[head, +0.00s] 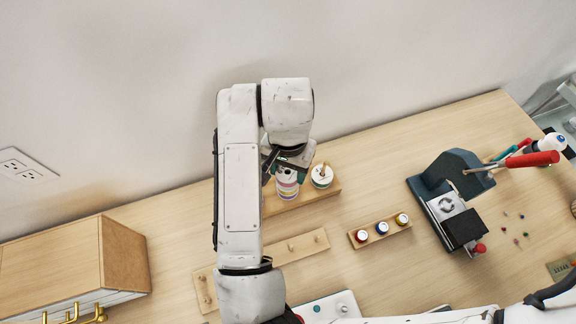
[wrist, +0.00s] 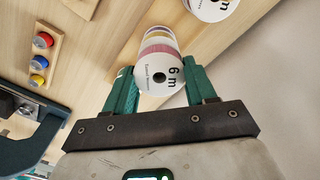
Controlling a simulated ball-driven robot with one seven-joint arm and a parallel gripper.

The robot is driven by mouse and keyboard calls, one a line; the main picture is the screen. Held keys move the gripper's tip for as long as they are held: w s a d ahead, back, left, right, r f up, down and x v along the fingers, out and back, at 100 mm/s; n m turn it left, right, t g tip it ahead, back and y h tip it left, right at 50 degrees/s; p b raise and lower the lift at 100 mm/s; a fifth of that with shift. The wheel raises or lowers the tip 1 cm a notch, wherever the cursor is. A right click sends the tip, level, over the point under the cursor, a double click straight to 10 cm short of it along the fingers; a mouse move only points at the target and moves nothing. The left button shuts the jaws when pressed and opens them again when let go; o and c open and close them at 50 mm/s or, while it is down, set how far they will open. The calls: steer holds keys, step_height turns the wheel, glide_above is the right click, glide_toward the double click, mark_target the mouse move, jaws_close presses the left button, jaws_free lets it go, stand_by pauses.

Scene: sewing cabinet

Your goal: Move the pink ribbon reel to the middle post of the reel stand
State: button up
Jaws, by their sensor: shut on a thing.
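My gripper (wrist: 162,88) is shut on a reel with a white "6 m" face (wrist: 158,78). A pinkish band shows at the rim of this reel, so it looks like the pink ribbon reel. Yellow and purple bands (wrist: 160,33) show beyond it. In the head view the banded reels (head: 287,189) form a column below my gripper (head: 288,170). I cannot tell whether the held reel touches those below. They are on a wooden stand (head: 328,190) near the wall. A white-faced reel (head: 322,176) is on its right; it also shows in the wrist view (wrist: 212,6). My gripper hides part of the stand.
A bare wooden board with pegs (head: 268,256) lies in front. A small rack with red, blue and yellow spools (head: 382,230) stands to its right. A dark press (head: 450,190) with a red handle is further right. A wooden cabinet (head: 75,262) is at left.

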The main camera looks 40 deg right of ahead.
steer(key=shift+f, duration=0.15)
steer(key=o, duration=1.1)
step_height(320, 180, up, 11)
steer(key=p, duration=0.1)
steer(key=shift+s+f, duration=0.1)
steer(key=shift+f, duration=0.1)
stand_by(0.5)
